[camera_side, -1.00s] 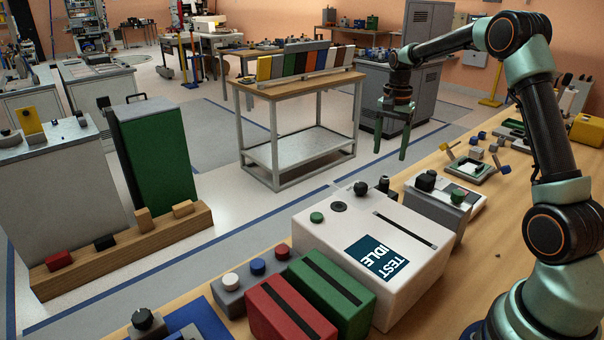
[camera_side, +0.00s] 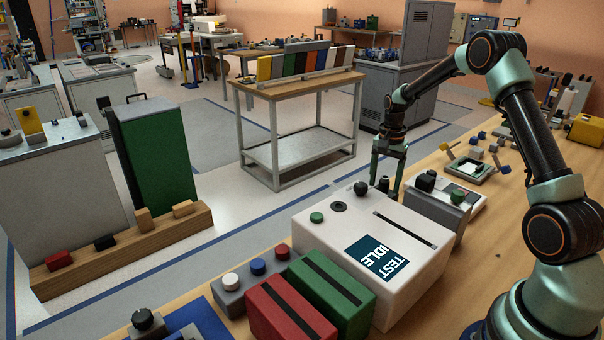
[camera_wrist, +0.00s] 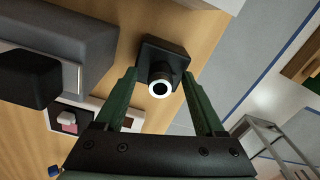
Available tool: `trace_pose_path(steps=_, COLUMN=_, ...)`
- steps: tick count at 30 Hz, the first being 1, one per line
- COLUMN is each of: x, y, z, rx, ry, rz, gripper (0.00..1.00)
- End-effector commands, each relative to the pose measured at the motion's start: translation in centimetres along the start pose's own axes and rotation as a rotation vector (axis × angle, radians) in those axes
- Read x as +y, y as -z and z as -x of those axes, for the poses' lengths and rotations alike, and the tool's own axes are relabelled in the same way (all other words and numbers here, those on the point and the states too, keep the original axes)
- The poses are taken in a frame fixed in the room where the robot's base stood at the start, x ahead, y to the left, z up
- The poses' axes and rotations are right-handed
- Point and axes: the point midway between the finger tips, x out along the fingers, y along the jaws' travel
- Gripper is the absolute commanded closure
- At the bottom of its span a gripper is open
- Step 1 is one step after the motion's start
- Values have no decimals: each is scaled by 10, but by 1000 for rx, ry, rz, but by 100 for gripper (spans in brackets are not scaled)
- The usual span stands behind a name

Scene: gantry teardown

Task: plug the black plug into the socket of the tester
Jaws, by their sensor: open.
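The black plug (camera_wrist: 157,56) has a square base and a round end with a white ring in the wrist view. It sits by the wooden bench behind the tester; in the side view its dark top (camera_side: 383,184) shows past the tester's back edge, its lower part hidden. My gripper (camera_wrist: 160,74) is open, pointing down, a finger on each side of the plug; I cannot tell whether they touch it. In the side view my gripper (camera_side: 386,188) is low behind the tester. The white tester (camera_side: 320,247) shows TEST IDLE. Its round dark socket (camera_side: 339,207) is on top.
A black knob (camera_side: 361,188) and a green button (camera_side: 316,217) stand on the tester. A grey box (camera_side: 433,213) with a black knob stands close to my gripper. Red (camera_side: 290,312) and green (camera_side: 332,293) blocks stand in front of the tester.

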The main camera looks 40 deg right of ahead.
Motion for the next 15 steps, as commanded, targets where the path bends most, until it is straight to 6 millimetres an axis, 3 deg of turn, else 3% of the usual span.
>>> trace_pose_path(steps=5, x=0, y=0, z=0, rx=0, ry=0, rz=0, gripper=29)
trace_pose_path(steps=6, x=0, y=0, z=0, rx=0, ry=0, rz=0, gripper=33)
trace_pose_path(steps=11, x=0, y=0, z=0, rx=0, ry=0, rz=0, gripper=94)
trace_pose_path(steps=12, x=0, y=0, z=0, rx=0, ry=0, rz=0, gripper=100)
trace_pose_path(steps=15, x=0, y=0, z=0, rx=0, ry=0, rz=0, gripper=100)
